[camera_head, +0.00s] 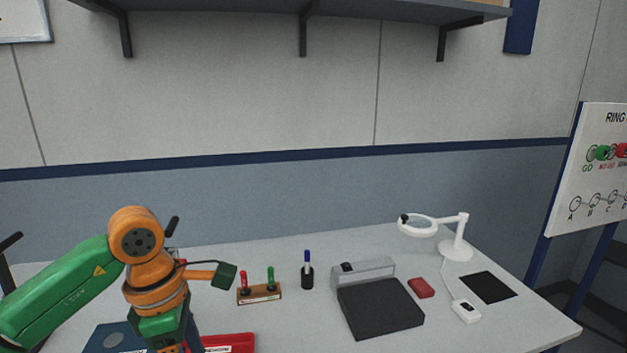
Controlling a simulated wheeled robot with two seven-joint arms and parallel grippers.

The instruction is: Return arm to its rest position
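My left arm, green and orange, comes in from the left, bends at an orange joint and points down over the table's front left. Its lower end runs to the bottom edge of the picture, and the fingertips of my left gripper do not show. I cannot see whether it holds anything. My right arm and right gripper are not in view.
A red tray (228,343) lies beside my arm. A shelf (220,8) hangs above.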

